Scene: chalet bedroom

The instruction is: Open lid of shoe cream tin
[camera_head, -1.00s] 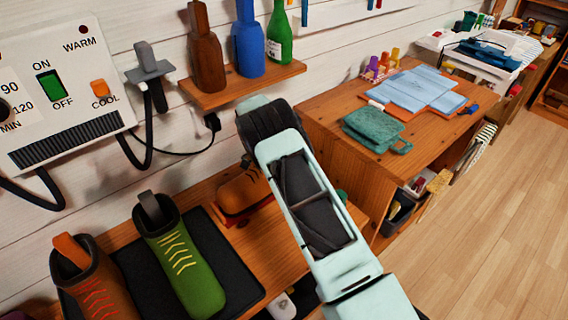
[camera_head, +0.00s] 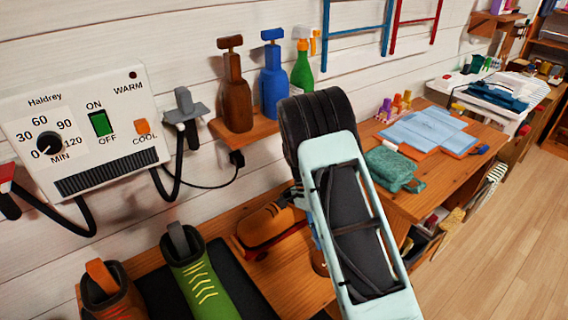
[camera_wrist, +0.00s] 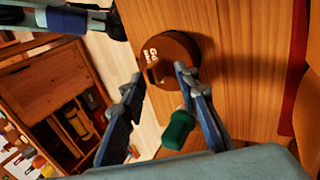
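The shoe cream tin (camera_wrist: 180,52) is a round brown tin with pale lettering on its lid, on the wooden table in the wrist view. A small brown tab (camera_wrist: 154,74) sticks out at its near left side. My gripper (camera_wrist: 160,80) is open, with one blue-grey fingertip left of the tab and the other right of it, close to the tin's edge. No grip on the tab is visible. The lid looks to be on the tin. In the head view my arm hides the gripper and most of the tin's area.
A small green object (camera_wrist: 179,130) shows between the fingers in the wrist view. A bottle shelf (camera_head: 238,131) is on the wall behind.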

